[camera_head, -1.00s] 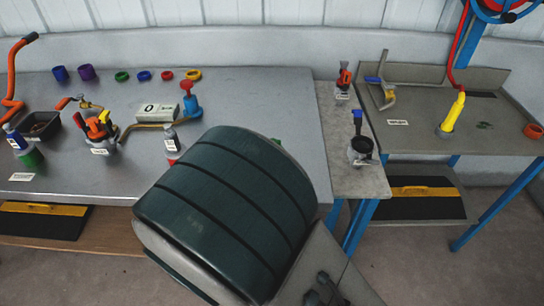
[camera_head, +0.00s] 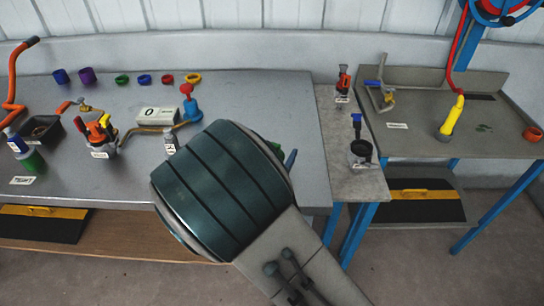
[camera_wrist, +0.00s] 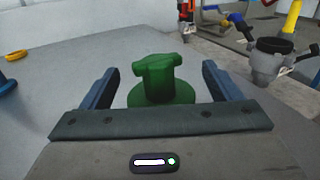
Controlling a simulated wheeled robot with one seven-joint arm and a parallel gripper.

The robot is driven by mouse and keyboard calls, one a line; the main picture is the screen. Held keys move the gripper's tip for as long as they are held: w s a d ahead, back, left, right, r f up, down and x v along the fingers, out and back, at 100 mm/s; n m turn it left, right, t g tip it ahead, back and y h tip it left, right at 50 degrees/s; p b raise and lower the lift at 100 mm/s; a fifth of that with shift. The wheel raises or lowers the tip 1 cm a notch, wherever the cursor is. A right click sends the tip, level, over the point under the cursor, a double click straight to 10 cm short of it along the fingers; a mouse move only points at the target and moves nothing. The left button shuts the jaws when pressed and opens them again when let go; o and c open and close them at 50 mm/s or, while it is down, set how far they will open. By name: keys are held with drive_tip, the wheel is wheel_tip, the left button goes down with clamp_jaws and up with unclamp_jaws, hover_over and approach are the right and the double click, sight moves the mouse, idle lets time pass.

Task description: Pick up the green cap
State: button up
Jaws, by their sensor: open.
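The green cap (camera_wrist: 160,80) has a T-shaped grip on a round base and stands upright on the grey table in the wrist view. My gripper (camera_wrist: 160,69) is open, with one blue finger on each side of the cap and visible gaps between. Whether the fingers are low enough to surround it is hard to tell. In the head view my arm hides most of this spot; a bit of green (camera_head: 275,147) shows beside one blue finger.
A yellow ring (camera_wrist: 17,55) and a blue part (camera_wrist: 6,86) lie left in the wrist view. A black-and-grey fitting (camera_wrist: 268,62) stands right. In the head view, valves (camera_head: 101,132) and several coloured rings stand left and behind on the table (camera_head: 250,100).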

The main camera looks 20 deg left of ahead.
drive_tip(key=shift+w, duration=0.6)
drive_tip(key=c, duration=1.1)
drive_tip(key=shift+r, duration=0.15)
